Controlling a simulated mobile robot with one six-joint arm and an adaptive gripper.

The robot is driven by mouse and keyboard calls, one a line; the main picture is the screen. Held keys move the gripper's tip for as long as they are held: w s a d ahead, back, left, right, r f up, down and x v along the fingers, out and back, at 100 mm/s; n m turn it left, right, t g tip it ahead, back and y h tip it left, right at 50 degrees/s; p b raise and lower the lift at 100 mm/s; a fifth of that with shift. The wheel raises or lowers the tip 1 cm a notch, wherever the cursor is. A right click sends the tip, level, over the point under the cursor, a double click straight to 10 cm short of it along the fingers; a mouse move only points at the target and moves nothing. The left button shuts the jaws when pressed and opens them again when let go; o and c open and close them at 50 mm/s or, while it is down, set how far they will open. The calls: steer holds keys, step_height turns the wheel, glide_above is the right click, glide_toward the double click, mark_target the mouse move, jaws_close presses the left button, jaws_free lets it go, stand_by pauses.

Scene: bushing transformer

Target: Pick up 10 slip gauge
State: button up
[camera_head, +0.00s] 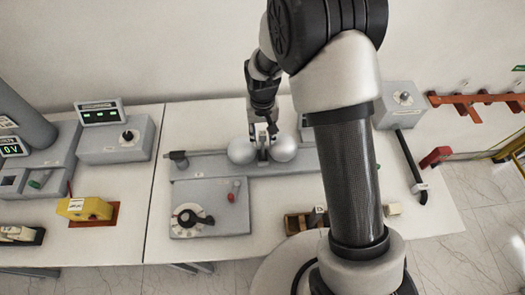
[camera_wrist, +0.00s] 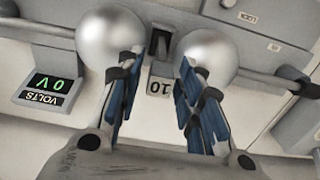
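The 10 slip gauge (camera_wrist: 160,87) shows in the wrist view as a small pale block with "10" on its face, upside down. It stands at the gap between two silver spheres, below a dark slot. My gripper (camera_wrist: 158,68) is open. Its two blue-padded fingers lie either side of the gauge, with a visible gap on each side. In the head view my gripper (camera_head: 262,130) is above and between the spheres, pointing down. The gauge is too small or hidden to make out there.
The left sphere (camera_head: 241,150) and right sphere (camera_head: 285,148) are close to the fingers. A control panel with a dial (camera_head: 190,218) is in front. Voltmeter boxes (camera_head: 105,114) stand left.

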jaws_close()
stand_by(0.6)
